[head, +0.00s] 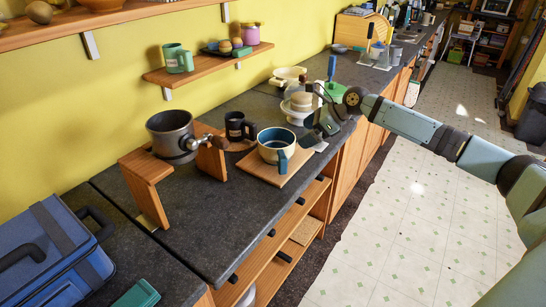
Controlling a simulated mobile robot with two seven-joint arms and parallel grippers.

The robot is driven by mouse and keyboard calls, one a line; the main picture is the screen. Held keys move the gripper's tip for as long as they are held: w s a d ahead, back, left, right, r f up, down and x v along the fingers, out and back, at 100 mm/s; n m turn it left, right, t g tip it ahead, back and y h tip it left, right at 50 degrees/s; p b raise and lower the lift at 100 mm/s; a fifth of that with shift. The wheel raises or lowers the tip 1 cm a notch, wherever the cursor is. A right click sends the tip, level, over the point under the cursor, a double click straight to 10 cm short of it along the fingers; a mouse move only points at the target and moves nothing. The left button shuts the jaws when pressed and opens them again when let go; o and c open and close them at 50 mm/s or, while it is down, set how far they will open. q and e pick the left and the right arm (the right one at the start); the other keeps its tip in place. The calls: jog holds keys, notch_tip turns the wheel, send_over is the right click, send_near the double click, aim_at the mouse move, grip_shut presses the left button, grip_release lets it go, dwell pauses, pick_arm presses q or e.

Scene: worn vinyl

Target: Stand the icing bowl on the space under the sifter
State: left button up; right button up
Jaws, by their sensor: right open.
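The icing bowl (268,154) appears to be the cream bowl with a blue inside and a blue handle. It stands upright on a wooden board (258,170) near the counter's front edge. The sifter (170,124) is a grey metal pot with a side handle, held up on a wooden stand (146,168) to the left of the bowl. My left gripper is out of view.
A dark mug (238,127) stands between the sifter stand and the bowl, behind. A cake stand (299,112) is behind my right gripper. A blue case (52,258) fills the left front. Bare counter (205,215) lies in front of the stand.

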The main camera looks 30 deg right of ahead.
aim_at(277, 149)
jog(key=x, duration=1.3)
jog(key=shift+s, duration=0.1)
jog(key=shift+s, duration=0.1)
jog(key=c, duration=1.8)
grip_shut()
jog(key=shift+d+r, duration=0.1)
jog(key=shift+r, duration=0.45)
notch_tip(277, 149, up, 19)
jog(key=shift+p, duration=0.3)
